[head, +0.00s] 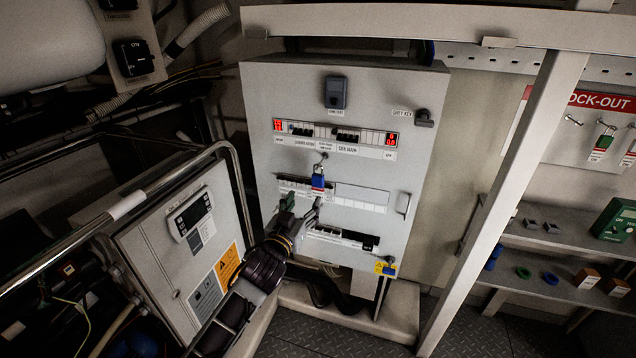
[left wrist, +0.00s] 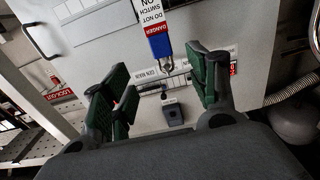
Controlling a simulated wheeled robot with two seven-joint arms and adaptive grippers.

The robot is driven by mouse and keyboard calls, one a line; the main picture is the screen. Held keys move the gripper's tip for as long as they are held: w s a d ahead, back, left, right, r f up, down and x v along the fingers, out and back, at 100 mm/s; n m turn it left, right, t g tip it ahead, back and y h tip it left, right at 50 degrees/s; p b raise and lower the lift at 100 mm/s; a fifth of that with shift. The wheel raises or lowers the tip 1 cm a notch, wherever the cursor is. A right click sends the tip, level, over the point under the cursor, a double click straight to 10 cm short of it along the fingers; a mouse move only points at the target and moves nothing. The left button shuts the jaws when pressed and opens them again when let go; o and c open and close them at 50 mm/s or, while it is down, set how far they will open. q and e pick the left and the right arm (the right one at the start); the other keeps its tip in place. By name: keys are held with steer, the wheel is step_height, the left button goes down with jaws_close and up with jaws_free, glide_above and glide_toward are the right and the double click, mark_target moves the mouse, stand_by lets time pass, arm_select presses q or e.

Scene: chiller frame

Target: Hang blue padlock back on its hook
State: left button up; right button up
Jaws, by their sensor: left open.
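The blue padlock (head: 318,183) hangs on the front of the grey cabinet (head: 380,95), below the upper breaker row. In the left wrist view the blue padlock (left wrist: 159,46) appears upside down, its shackle toward the panel fitting and a red-and-white danger tag (left wrist: 150,15) on it. My left gripper (head: 301,212) is open just below the padlock in the head view. Its green-padded fingers (left wrist: 160,75) stand on either side of the padlock's line, apart from it and empty. The lock-out board (head: 560,145) at the right has a bare hook (head: 573,120). My right gripper is out of view.
A green padlock (head: 605,138) hangs beside the bare hook. A slanted white post (head: 510,180) stands between cabinet and board. Shelves (head: 560,238) below the board hold small items and a green box (head: 615,220). A metal rail (head: 70,248) runs at left.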

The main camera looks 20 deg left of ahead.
arm_select(q)
glide_toward(317, 181)
steer(key=shift+w, duration=1.25)
steer(key=shift+w+d+p, duration=0.15)
steer(key=shift+w+p, duration=0.45)
steer(key=shift+w, duration=1.2)
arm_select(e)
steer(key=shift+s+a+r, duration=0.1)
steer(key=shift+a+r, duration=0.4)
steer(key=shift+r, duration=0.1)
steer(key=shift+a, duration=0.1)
arm_select(q)
steer(key=shift+w, duration=0.1)
